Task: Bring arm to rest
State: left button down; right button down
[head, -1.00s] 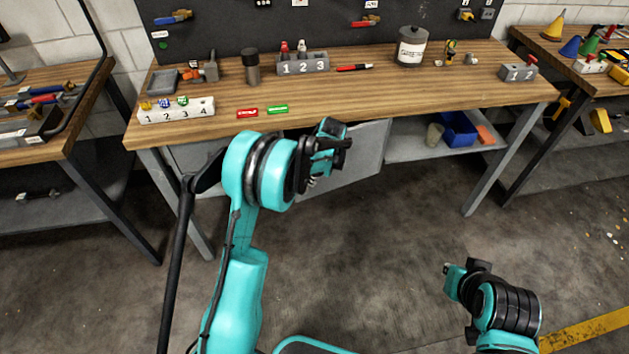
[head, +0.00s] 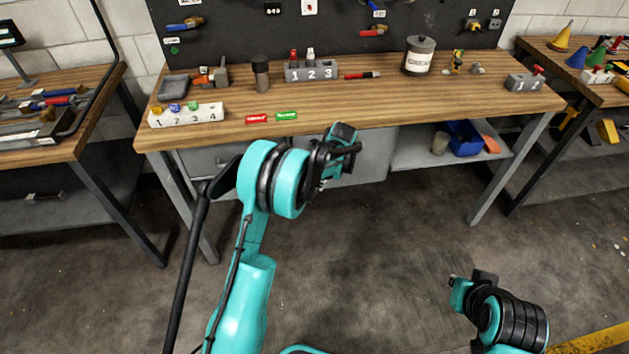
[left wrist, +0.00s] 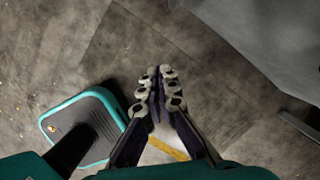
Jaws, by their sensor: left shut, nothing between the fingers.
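My left gripper (head: 343,157) is in front of the workbench's front edge, in the upper middle of the head view. In the left wrist view its fingers (left wrist: 160,76) are together with nothing between them, over bare floor. My right gripper (head: 458,290) is low at the right in the head view, over the floor and apart from the bench. Its fingers are too small and turned away to tell their state.
The wooden workbench (head: 420,104) holds a numbered block (head: 187,116), a three-slot holder (head: 311,71), a canister (head: 419,56), and red and green tags. A grey panel (head: 372,158) is under the bench, close behind my left gripper. Floor (head: 370,255) between the arms is clear.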

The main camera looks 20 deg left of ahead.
pick_arm(q)
jog(key=p+v, duration=0.4)
jog(key=v, duration=0.6)
jog(key=shift+s, duration=0.35)
jog(key=shift+a+r, duration=0.1)
jog(key=s+r+n+t+h, duration=0.2)
jog(key=s+r+n+t, duration=0.1)
jog(key=s+r+n, duration=0.9)
jog(key=s+d+r+n+t, duration=0.1)
jog(key=s+n+t, duration=0.2)
jog(key=s+n, duration=0.5)
jog(key=s, duration=1)
jog(key=shift+d+n+t+h, duration=0.3)
jog(key=shift+n+h, duration=0.1)
